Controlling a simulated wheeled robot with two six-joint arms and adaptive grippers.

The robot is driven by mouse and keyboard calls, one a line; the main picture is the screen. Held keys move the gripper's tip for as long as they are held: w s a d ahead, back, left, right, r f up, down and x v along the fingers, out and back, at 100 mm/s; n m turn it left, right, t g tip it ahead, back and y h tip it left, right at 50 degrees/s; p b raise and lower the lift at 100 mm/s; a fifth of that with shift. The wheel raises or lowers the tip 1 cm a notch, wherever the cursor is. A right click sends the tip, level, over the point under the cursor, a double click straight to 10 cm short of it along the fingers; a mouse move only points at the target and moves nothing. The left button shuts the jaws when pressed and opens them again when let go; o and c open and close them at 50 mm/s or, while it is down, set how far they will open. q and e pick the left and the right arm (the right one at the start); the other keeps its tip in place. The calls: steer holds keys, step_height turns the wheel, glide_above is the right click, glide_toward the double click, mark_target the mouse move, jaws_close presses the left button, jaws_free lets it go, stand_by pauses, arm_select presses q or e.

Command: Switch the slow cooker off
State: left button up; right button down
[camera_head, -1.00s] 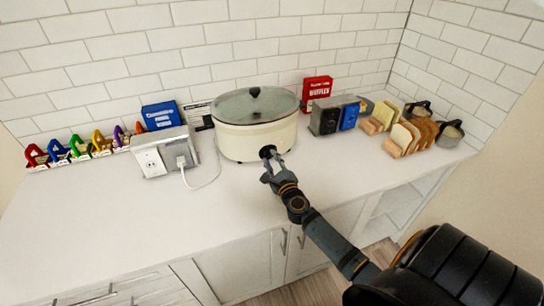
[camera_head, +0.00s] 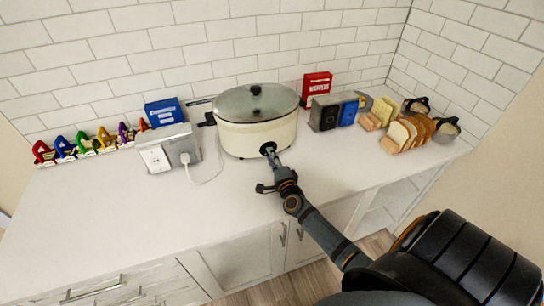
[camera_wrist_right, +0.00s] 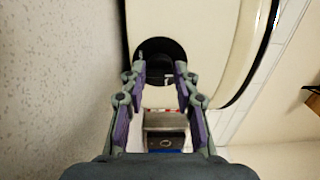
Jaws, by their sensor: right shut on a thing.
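The slow cooker (camera_head: 256,138) is a cream oval pot with a glass lid and dark lid knob, standing on the counter near the wall. Its black round control dial (camera_head: 267,148) is low on the front. In the right wrist view the dial (camera_wrist_right: 158,50) shows at the top on the cream side. My right gripper (camera_head: 268,168) is at the dial. In the wrist view its fingertips (camera_wrist_right: 161,72) stand either side of the dial's lower part, shut on it. The dial's setting cannot be read. My left gripper is not in view.
A white outlet box (camera_head: 160,158) with a plugged cord stands left of the cooker, with a blue box (camera_head: 164,112) behind it. The front counter is mostly clear.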

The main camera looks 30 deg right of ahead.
stand_by(0.5)
steer(key=c, duration=1)
jaws_free()
steer(key=v, duration=1.2)
steer(key=shift+a, duration=0.1)
steer(key=shift+s, duration=0.1)
